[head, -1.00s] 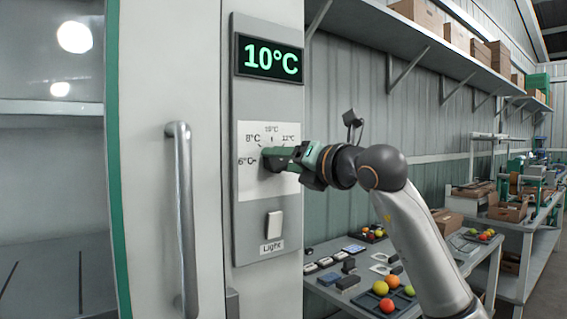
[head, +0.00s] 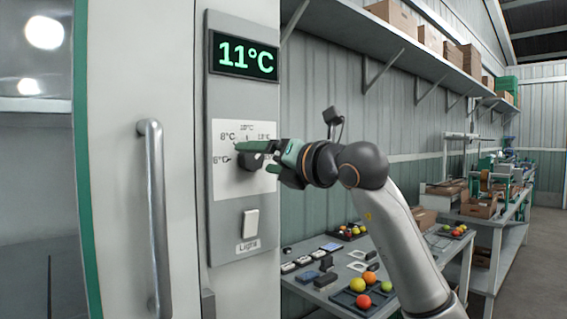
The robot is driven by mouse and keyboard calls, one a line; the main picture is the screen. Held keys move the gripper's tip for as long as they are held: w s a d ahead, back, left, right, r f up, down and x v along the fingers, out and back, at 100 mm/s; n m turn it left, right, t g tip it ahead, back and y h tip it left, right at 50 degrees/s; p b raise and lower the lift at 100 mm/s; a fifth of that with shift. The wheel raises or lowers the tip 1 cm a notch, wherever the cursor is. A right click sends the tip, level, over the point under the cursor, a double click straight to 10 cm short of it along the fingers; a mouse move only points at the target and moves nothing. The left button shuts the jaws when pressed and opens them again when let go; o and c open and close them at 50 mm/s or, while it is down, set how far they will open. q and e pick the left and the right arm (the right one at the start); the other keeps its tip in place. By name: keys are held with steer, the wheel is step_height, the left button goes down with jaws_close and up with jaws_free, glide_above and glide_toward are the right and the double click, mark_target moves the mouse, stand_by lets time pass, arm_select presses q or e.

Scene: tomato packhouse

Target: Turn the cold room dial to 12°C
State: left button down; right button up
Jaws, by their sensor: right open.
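The cold room dial (head: 249,162) is a dark round knob on a white scale plate (head: 226,186) marked 6°C, 8°C, 10°C and 12°C. My right gripper (head: 266,162) is at the dial from the right, open, with a green finger across the dial's upper edge. The finger and hand hide part of the knob and its pointer, and I cannot tell whether they touch. The display (head: 244,56) above reads 11°C in green. My left gripper is out of view.
A light switch (head: 251,223) sits below the dial on the same panel. The cold room door's vertical handle (head: 154,220) stands out to the left. A table (head: 335,293) with trays of tomatoes and small devices is below my right arm.

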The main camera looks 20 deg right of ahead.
arm_select(q)
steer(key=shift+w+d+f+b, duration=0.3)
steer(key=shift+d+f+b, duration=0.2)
steer(key=shift+b, duration=0.45)
arm_select(e)
steer(key=v, duration=1.1)
steer(key=shift+s, duration=0.2)
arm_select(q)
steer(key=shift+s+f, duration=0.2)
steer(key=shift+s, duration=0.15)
